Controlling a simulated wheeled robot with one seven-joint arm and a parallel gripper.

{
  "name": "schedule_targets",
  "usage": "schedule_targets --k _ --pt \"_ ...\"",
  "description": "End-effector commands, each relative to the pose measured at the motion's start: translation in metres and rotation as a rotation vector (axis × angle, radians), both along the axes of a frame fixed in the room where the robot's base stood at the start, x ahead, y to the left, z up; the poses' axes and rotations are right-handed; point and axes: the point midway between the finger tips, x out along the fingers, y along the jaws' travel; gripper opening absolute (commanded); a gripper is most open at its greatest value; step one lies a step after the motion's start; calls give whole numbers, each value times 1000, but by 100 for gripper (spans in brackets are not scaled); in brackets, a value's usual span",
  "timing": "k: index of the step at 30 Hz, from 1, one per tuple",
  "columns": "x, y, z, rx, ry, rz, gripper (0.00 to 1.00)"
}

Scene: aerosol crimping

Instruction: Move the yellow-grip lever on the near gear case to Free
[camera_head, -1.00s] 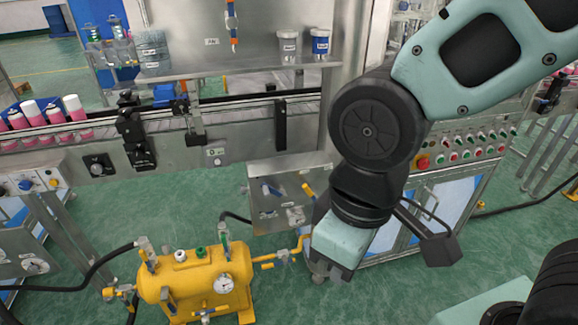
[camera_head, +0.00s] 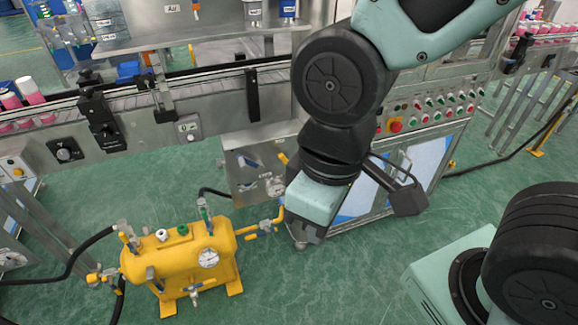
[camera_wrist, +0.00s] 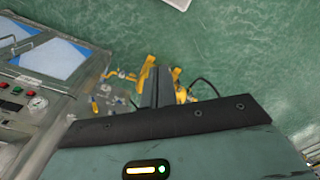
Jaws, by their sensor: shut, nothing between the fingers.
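A grey metal case (camera_head: 243,181) stands below the conveyor, left of my arm. A yellow-grip lever (camera_head: 283,158) shows on its upper right face, partly beside my wrist, with a blue-grip part (camera_head: 249,162) to its left. I cannot read any position marks on the case. In the wrist view, small yellow and blue grips (camera_wrist: 95,106) show left of the fingers. My gripper (camera_wrist: 157,73) is shut and empty, its dark fingers together.
A yellow tank (camera_head: 183,262) with a gauge and valves stands on the floor in front, left of my gripper. A black hose (camera_head: 215,191) runs behind it. A cabinet with buttons (camera_head: 428,117) is behind my arm. Green floor is free between tank and cabinet.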

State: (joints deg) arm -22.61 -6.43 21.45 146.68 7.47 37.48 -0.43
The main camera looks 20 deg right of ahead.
Motion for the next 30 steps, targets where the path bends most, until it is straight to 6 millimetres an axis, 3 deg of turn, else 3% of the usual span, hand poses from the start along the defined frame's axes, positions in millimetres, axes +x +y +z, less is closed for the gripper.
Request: schedule_targets --k 10,14,17,23,30 --pt "0 0 -1 1 -1 1 0" --pt "13 2 -20 22 -33 36 0" --pt "37 5 -51 61 -108 112 0" --pt "109 6 -121 111 -352 341 0" --pt "191 -9 -189 40 -677 622 0"
